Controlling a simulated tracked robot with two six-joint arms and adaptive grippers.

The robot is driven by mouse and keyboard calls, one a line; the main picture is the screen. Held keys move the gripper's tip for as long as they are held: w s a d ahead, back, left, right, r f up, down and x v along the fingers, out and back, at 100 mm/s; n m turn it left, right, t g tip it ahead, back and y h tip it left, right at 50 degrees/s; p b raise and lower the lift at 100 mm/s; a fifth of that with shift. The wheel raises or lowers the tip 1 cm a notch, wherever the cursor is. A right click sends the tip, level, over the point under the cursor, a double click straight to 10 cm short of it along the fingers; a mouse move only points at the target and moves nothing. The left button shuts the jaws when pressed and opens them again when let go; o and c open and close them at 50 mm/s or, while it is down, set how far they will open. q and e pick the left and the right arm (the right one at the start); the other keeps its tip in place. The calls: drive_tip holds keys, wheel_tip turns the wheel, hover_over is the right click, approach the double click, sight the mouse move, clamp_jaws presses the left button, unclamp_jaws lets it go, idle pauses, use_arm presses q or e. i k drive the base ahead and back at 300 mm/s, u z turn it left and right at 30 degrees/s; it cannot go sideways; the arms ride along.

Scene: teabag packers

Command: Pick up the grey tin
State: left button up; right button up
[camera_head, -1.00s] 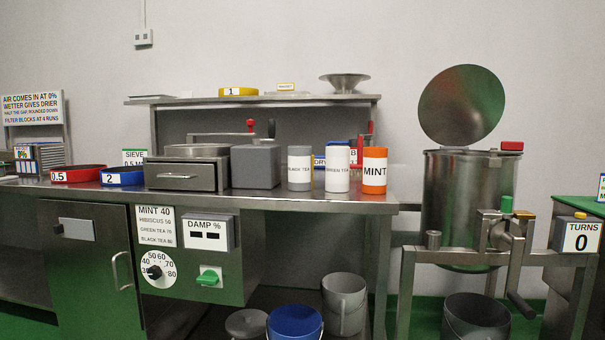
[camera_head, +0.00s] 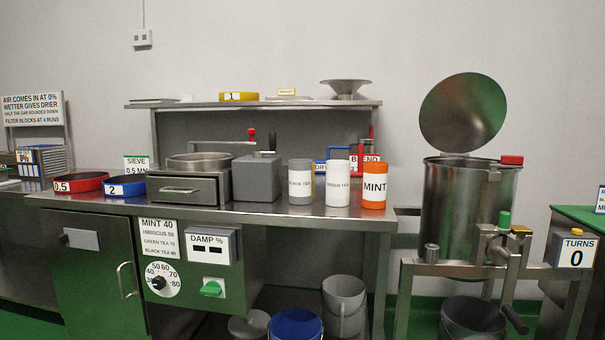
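The grey tin (camera_head: 300,182), labelled BLACK TEA, stands upright on the steel counter (camera_head: 255,213). To its right are the white GREEN TEA tin (camera_head: 338,183) and the orange MINT tin (camera_head: 375,186), both upright. A grey box (camera_head: 257,180) with a dark handle stands just left of the grey tin, with a narrow gap between them. Neither of my grippers is in view.
A steel drawer unit (camera_head: 183,190), blue sieve ring (camera_head: 125,191) and red sieve ring (camera_head: 80,182) stand further left. A shelf (camera_head: 300,103) runs above the counter's back. The strip in front of the tins is clear. A large lidded drum (camera_head: 465,210) stands right.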

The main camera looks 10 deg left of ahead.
sight(300, 170)
drive_tip(key=z, duration=0.2)
drive_tip(key=i, duration=1.05)
drive_tip(key=u, duration=0.3)
